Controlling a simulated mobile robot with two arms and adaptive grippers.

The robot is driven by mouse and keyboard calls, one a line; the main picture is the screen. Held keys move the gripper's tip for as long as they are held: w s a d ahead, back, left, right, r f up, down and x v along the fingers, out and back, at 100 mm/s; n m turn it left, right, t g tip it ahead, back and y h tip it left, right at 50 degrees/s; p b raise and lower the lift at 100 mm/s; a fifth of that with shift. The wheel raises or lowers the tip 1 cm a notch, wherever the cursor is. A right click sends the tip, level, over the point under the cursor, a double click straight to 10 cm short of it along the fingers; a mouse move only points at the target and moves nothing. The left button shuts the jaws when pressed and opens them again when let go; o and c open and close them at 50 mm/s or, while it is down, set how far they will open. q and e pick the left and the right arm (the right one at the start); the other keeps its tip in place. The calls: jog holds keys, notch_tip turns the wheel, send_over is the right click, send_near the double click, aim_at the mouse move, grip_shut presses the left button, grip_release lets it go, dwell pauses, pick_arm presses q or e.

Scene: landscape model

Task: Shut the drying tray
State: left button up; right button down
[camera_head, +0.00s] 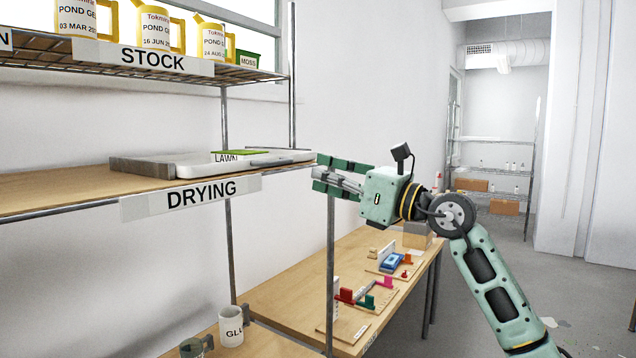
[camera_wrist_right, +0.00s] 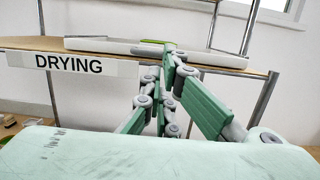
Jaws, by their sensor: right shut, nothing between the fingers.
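The drying tray (camera_head: 192,171) is a low white tray lying on the wooden shelf above the DRYING label, with a grey block-like part at its left end. A green piece labelled LAWN (camera_head: 238,154) sits on it. My right gripper (camera_head: 317,172) is shut and empty, its fingertips close to the tray's right end. I cannot tell if they touch. In the right wrist view the fingers (camera_wrist_right: 169,50) reach toward the front of the tray (camera_wrist_right: 100,45), overlapping it. My left gripper is not in view.
A metal upright (camera_head: 330,260) stands below my right gripper. The STOCK shelf (camera_head: 155,60) above holds yellow jugs and a green MOSS box (camera_head: 247,61). A lower bench (camera_head: 285,290) carries coloured blocks, and a white mug (camera_head: 231,326) stands at the front left.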

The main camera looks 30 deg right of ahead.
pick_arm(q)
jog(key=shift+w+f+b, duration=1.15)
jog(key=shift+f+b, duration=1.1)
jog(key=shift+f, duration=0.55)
pick_arm(e)
jog(key=shift+v, duration=4.25)
notch_tip(320, 180, up, 4)
jog(key=a+g+h+p, duration=0.2)
jog(key=g+h+p, duration=0.1)
jog(key=g, duration=0.3)
pick_arm(q)
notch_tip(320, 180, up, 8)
jog(key=p, duration=0.4)
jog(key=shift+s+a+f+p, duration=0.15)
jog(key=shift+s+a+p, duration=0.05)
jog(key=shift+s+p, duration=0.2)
pick_arm(e)
jog(key=w+r+x, duration=0.1)
jog(key=r+x, duration=0.1)
jog(key=x, duration=1.1)
jog(key=shift+w+r, duration=0.25)
jog(key=shift+w, duration=0.2)
